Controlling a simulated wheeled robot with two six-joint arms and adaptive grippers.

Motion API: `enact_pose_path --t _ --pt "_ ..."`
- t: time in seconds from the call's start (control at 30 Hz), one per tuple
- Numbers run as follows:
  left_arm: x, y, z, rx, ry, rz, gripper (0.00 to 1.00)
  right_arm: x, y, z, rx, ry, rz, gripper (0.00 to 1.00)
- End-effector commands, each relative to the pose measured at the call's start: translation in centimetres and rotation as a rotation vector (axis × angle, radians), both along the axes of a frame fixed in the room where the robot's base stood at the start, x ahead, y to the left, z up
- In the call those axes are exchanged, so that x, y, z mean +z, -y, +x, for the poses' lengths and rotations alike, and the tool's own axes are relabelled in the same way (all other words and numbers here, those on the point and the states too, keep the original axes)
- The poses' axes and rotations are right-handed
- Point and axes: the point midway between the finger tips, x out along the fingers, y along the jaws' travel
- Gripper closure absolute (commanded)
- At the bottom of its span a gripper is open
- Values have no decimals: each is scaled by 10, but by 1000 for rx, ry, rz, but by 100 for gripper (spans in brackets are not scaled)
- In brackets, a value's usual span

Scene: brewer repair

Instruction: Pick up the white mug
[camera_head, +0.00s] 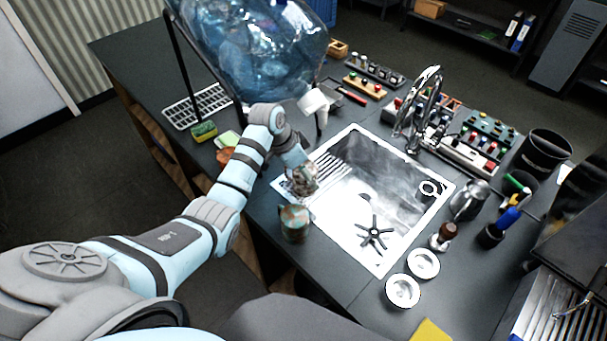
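My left gripper (301,180) hangs over the near left edge of the sink, pointing down. A mottled brown and grey shape shows at its fingertips; I cannot tell whether it is held or whether the fingers are open. A mottled green and brown mug-like vessel (295,223) stands on the counter just in front of the gripper. I cannot clearly make out a plain white mug. Two round white pieces, one nearer (403,291) and one farther (423,263), sit right of the sink's near corner; they may be saucers or cups. My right gripper is not in view.
The sink (385,190) has a chrome faucet (418,100) behind it and a black star-shaped piece (375,235) in its near part. A large blue water bottle (250,45) stands at back left. A sponge (204,131) lies left. A steel pitcher (469,200) stands right.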

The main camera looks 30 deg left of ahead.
Motion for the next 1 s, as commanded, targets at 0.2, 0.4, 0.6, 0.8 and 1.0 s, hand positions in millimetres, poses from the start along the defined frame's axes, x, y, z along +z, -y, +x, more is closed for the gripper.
enact_pose_path --t 0.2,0.4,0.6,0.8,1.0 --pt "-22 6 8 -1 1 1 22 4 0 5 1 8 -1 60" --pt "-22 6 8 -1 1 1 32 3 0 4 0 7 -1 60" --pt "-22 6 7 -1 1 1 64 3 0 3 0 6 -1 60" --pt "-22 6 7 0 1 1 73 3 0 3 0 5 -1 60" --pt "-20 6 8 1 2 1 73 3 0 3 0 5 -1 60"
